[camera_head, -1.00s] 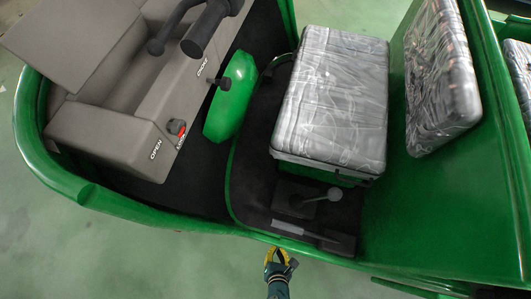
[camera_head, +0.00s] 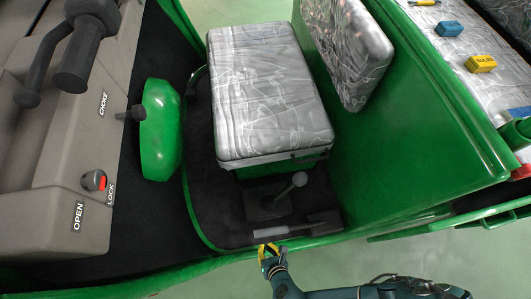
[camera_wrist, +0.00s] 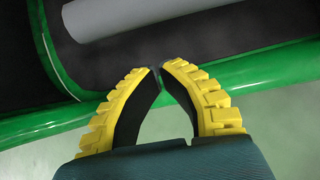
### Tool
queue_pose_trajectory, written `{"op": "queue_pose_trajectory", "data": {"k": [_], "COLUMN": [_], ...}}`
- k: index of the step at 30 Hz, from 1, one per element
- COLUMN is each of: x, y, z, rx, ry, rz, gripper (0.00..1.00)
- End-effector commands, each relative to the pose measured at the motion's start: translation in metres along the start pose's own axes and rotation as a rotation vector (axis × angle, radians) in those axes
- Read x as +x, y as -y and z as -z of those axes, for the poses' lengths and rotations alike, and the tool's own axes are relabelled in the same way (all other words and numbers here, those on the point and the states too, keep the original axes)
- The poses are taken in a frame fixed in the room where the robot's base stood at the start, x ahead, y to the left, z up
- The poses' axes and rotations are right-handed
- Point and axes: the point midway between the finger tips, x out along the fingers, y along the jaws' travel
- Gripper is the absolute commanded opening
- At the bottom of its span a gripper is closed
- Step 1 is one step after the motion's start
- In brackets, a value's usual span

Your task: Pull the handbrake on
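The handbrake is a lever with a grey grip (camera_head: 271,232) and a dark base (camera_head: 322,223), lying low and nearly flat on the black floor by the cab's near edge. In the wrist view its grey grip (camera_wrist: 140,14) crosses the top, beyond my fingers. My gripper (camera_head: 266,246) is just outside the green sill, close below the grip in the head view and apart from it. In the wrist view the yellow fingers (camera_wrist: 160,70) bow outward and their tips come together, with nothing between them.
The green sill (camera_head: 200,262) runs between my gripper and the cab floor. A gear lever with a round knob (camera_head: 299,179) stands beside the handbrake, in front of the wrapped seat (camera_head: 268,95). A green panel (camera_head: 420,130) rises at right.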

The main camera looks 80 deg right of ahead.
Motion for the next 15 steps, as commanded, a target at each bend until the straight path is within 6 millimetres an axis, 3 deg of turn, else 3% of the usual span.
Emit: {"op": "queue_pose_trajectory", "data": {"k": [1, 6, 9, 15], "x": [0.014, 0.044, 0.022, 0.011], "y": [0.003, 0.003, 0.0, 0.0], "z": [0.003, 0.003, -0.017, -0.031], "rx": [0.007, 0.007, 0.002, -0.001], "ry": [0.003, 0.003, 0.002, 0.002], "rz": [0.005, 0.006, -0.001, -0.001], "gripper": [0.0, 0.0, 0.0, 0.0]}}
